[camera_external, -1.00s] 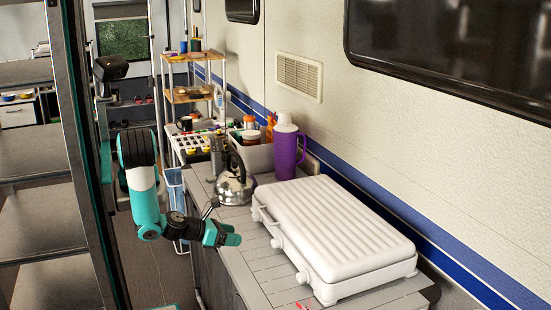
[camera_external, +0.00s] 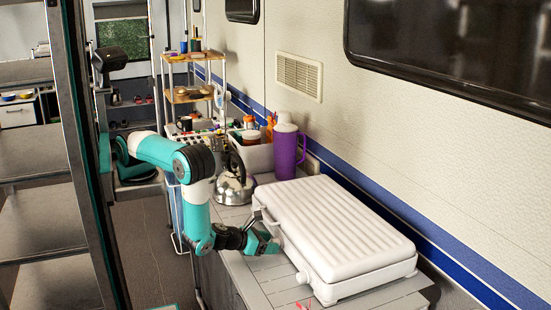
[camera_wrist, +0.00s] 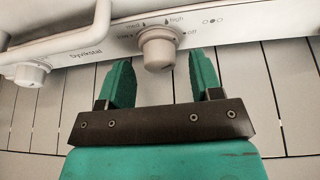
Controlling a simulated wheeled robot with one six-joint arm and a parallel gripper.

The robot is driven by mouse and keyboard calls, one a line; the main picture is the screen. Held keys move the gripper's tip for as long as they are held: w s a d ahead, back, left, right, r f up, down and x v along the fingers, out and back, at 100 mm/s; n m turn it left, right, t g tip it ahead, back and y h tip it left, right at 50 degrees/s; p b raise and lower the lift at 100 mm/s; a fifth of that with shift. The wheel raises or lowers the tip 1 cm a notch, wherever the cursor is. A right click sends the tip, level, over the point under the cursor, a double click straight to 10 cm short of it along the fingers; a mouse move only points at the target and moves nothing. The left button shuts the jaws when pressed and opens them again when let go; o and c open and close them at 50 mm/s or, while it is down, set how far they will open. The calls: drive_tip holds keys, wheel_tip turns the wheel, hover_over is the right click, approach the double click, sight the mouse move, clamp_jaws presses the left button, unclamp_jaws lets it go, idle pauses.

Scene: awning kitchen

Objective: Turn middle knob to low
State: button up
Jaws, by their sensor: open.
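The knob (camera_wrist: 158,47) is a pale round dial on the white stove front, with "med", "high" and "off" printed around it. I cannot make out its pointer setting. My gripper (camera_wrist: 160,68) is open, with one green finger to each side below the knob; I see no clear contact. In the external view my gripper (camera_external: 265,243) is at the front of the closed white stove (camera_external: 340,225) and hides the knob there. Another knob (camera_external: 302,277) shows nearer the camera. A further knob (camera_wrist: 31,74) is at the left of the wrist view.
A white bar handle (camera_wrist: 60,43) crosses the stove front left of the knob. A steel kettle (camera_external: 233,188) and a purple jug (camera_external: 286,155) stand beyond the stove.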

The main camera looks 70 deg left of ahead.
drive_tip(key=shift+w+f, duration=0.25)
drive_tip(key=shift+w, duration=0.45)
drive_tip(key=c, duration=0.9)
drive_tip(key=shift+a, duration=0.1)
drive_tip(key=n+h+b, duration=0.2)
drive_tip(key=n, duration=0.1)
drive_tip(key=shift+a+f+b, duration=0.15)
drive_tip(key=shift+f+b, duration=0.05)
drive_tip(key=shift+b, duration=0.15)
drive_tip(key=shift+r+n+h+b, duration=0.1)
drive_tip(key=shift+n+h+b, duration=0.6)
drive_tip(key=shift+n+b, duration=0.45)
